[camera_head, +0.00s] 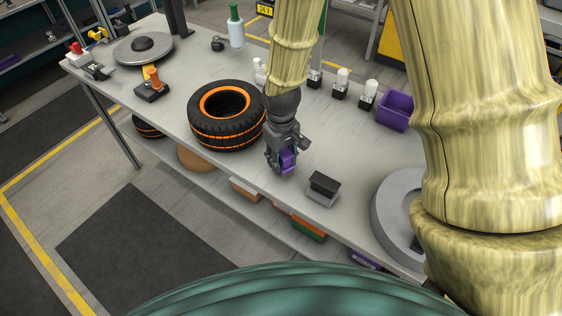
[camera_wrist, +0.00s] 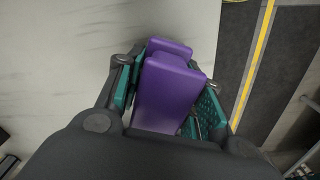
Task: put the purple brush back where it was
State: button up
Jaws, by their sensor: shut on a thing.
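The purple brush (camera_head: 288,160) is in my gripper (camera_head: 281,163), close to the front edge of the grey workbench (camera_head: 330,232). In the wrist view the purple brush (camera_wrist: 165,90) sits between the two teal-padded fingers of my gripper (camera_wrist: 168,88), which is shut on it. The brush's far side and lower end are hidden, and I cannot tell whether it touches the bench top.
A tyre with orange bands (camera_head: 228,118) lies left of my gripper. A small dark-topped block (camera_head: 323,187) is just to the right. A purple bin (camera_head: 396,112) and several white-capped bottles (camera_head: 341,83) stand behind. A grey disc (camera_head: 390,210) is at the right.

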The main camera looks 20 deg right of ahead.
jog(key=shift+f+p, duration=0.4)
jog(key=shift+f, duration=0.8)
jog(key=shift+f, duration=0.2)
jog(key=o, duration=1.1)
jog(key=shift+r, duration=0.1)
jog(key=shift+r+b, duration=1.6)
jog(key=shift+r, duration=4.5)
